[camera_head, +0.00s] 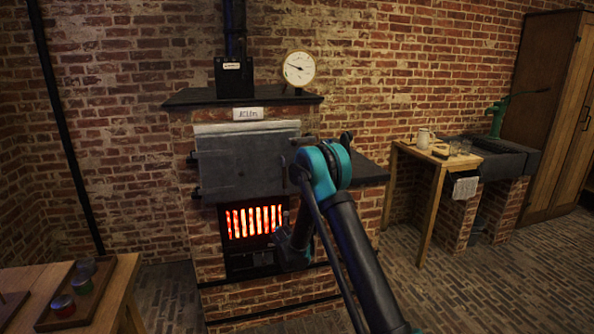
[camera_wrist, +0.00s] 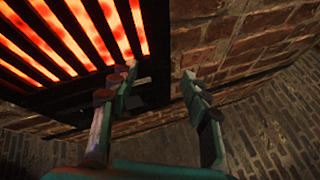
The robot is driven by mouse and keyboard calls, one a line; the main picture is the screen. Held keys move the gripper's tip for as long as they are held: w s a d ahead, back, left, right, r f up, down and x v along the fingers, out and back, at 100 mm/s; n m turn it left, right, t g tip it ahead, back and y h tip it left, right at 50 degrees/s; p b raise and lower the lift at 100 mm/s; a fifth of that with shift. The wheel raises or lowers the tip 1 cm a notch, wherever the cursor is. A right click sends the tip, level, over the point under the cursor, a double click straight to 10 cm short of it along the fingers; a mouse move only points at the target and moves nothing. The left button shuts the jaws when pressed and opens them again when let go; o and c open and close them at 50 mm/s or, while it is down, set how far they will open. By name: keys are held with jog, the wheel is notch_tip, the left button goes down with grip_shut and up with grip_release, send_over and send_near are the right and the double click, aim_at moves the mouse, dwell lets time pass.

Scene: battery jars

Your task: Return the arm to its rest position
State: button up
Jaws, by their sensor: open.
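My gripper (camera_wrist: 160,72) shows in the wrist view with its two fingers apart and nothing between them. Beyond the fingers are the glowing orange grate bars (camera_wrist: 85,28) and the brick face of the furnace. In the head view my arm (camera_head: 345,210) reaches forward from the bottom right, bends at a teal joint, and comes down in front of the furnace. The gripper end is low by the right side of the glowing grate (camera_head: 254,221). The fingertips are largely hidden or too dark to make out in the head view.
The brick furnace (camera_head: 208,248) has a grey metal door (camera_head: 240,165) above the grate. A side table (camera_head: 425,160) and sink (camera_head: 500,152) stand right. The brick floor (camera_head: 450,270) at right is clear.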

jog(key=s+d+r+m+g+h, duration=0.1)
jog(key=s+d+r+m+g, duration=0.1)
jog(key=s+d+r+m, duration=0.65)
jog(key=s+d+r+m+g+h, duration=0.15)
jog(key=s+d+r+m, duration=0.35)
jog(key=s+d+m, duration=0.55)
jog(key=s+d+f+m+g, duration=0.1)
jog(key=s+m, duration=0.3)
jog(key=s, duration=0.6)
jog(key=s+d+m+g+y, duration=0.1)
jog(key=s+m, duration=0.4)
jog(key=s, duration=0.6)
jog(key=s+d+f+m+g+y, duration=0.1)
jog(key=s+d+m, duration=0.3)
jog(key=s, duration=0.6)
jog(key=shift+s+d+f+m+g, duration=0.25)
jog(key=shift+f+m+g, duration=0.1)
jog(key=shift+m+g, duration=0.25)
